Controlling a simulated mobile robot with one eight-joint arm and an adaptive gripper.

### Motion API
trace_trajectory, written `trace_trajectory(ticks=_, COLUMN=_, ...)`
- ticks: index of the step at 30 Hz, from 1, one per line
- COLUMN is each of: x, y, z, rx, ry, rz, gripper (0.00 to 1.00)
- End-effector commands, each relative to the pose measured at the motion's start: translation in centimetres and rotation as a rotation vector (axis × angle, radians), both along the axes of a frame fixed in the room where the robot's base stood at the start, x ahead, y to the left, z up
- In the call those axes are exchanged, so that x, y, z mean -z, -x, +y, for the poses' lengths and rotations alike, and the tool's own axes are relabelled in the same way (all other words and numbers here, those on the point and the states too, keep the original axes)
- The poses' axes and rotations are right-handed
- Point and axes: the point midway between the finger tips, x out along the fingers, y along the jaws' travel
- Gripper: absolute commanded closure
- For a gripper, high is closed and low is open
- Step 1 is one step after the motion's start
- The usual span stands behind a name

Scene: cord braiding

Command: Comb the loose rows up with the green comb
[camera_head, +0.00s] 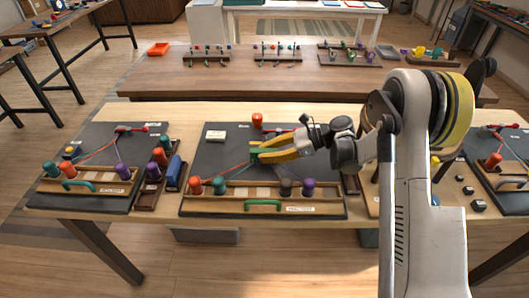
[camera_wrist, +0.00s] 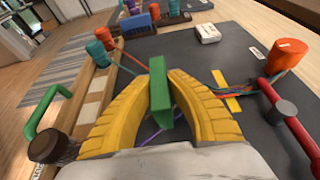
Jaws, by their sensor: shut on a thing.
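My gripper (camera_head: 262,151) has its yellow fingers closed on the green comb (camera_head: 254,150), over the middle of the dark board (camera_head: 222,148). In the wrist view the comb (camera_wrist: 159,88) stands upright between the fingers (camera_wrist: 166,82). Thin coloured cords (camera_wrist: 204,86) run past the comb and gather near a yellow strip (camera_wrist: 226,92). One cord reaches an orange bobbin (camera_head: 196,186) at the front left. I cannot tell whether the comb touches the cords; single braid rows are too small to make out.
A white block (camera_head: 215,135) lies at the back left.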

Motion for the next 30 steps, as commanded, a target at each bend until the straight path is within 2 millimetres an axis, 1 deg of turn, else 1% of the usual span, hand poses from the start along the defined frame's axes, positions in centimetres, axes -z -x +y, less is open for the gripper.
trace_trajectory(ticks=14, x=-0.1, y=0.0, z=0.0, rx=0.0, ry=0.0, rz=0.0, gripper=1.0)
trace_trajectory(ticks=30, x=0.0, y=-1.9, z=-0.1, rx=0.0, ry=0.0, rz=0.0, gripper=1.0)
